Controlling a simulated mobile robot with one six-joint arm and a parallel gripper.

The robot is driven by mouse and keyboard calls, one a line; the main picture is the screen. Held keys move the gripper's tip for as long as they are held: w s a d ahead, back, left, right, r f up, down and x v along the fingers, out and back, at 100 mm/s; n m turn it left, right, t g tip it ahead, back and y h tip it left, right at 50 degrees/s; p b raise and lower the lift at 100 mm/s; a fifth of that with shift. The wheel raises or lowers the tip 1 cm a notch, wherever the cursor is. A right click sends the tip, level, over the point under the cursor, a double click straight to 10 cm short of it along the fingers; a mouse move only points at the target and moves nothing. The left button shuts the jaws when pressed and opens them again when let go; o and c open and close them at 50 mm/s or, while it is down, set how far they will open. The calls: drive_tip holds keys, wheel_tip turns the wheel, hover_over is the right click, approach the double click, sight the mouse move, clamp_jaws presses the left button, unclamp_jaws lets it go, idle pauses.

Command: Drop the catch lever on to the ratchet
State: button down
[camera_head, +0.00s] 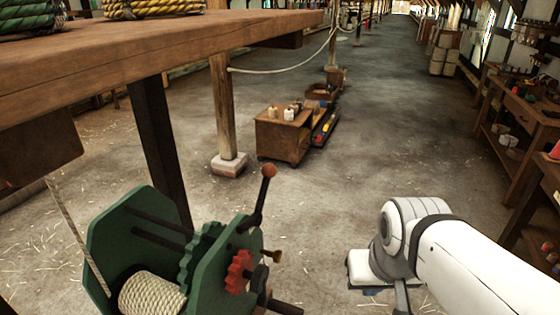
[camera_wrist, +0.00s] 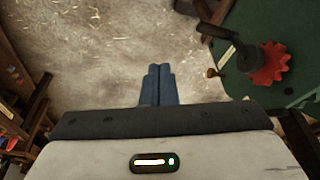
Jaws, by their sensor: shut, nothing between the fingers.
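A green winch (camera_head: 115,235) stands at the lower left of the head view, with a rope drum (camera_head: 152,294) between its plates. A red toothed ratchet wheel (camera_head: 238,272) sits on its near side and also shows at the upper right of the wrist view (camera_wrist: 268,68). A dark lever (camera_head: 259,205) with a reddish ball knob stands up, leaning slightly right, above the ratchet. A small brass peg (camera_head: 271,256) sticks out beside the wheel. My gripper (camera_wrist: 158,68) has its blue fingers together and empty, over bare floor, apart from the winch and to its right in the head view.
A wooden bench (camera_head: 150,62) with coiled rope overhangs the winch at upper left. A post (camera_head: 222,110) and a low wooden cabinet (camera_head: 283,135) stand farther back. A workbench (camera_head: 520,110) lines the right side. The middle floor is clear, with scattered straw.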

sight(263, 194)
drive_tip(key=w+a+m+t+y+b, duration=0.1)
drive_tip(key=w+a+m+y+b, duration=0.1)
drive_tip(key=w+a+m+y, duration=0.45)
drive_tip(key=w+a+m+y+b, duration=0.1)
drive_tip(key=w+a+m+b, duration=0.15)
drive_tip(key=w, duration=0.65)
drive_tip(key=w+d+r+m+t+y+b, duration=0.1)
drive_tip(key=w+m+t, duration=0.3)
drive_tip(key=w+m, duration=0.4)
drive_tip(key=w+y, duration=0.1)
drive_tip(key=w, duration=0.5)
drive_tip(key=shift+r+m+y+b, duration=0.15)
drive_tip(key=shift+m+y+b, duration=0.15)
drive_tip(key=shift+m+y, duration=0.1)
drive_tip(key=w+a+f+p, duration=0.1)
drive_tip(key=w+a+p, duration=0.2)
drive_tip(key=a, duration=0.5)
drive_tip(key=shift+w+a, duration=0.2)
drive_tip(key=shift+w, duration=0.3)
